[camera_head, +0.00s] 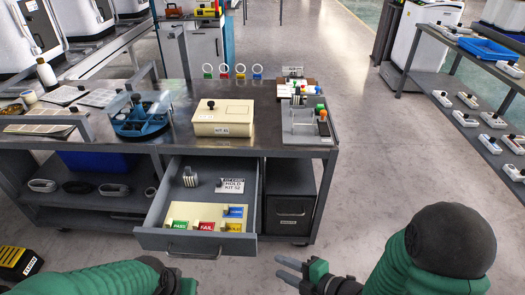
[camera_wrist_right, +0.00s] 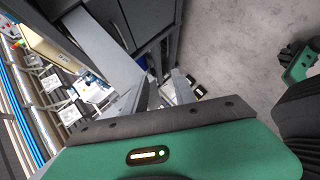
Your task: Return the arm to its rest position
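My right gripper (camera_head: 287,269) is low in the head view, in front of the bench and right of the open drawer. Its two grey fingers are apart with nothing between them. In the right wrist view the fingers of the right gripper (camera_wrist_right: 158,92) also stand apart and empty. My left arm (camera_head: 95,279) comes in at the bottom left. Its end is at the bottom edge, and its fingers are out of the frame.
An open drawer (camera_head: 158,213) juts from the bench (camera_head: 262,112), holding coloured label bins (camera_head: 207,212) and a hold card (camera_head: 230,186). A beige kit box (camera_head: 224,118) and blue round tray (camera_head: 141,120) stand on top. Floor (camera_head: 375,165) to the right is clear.

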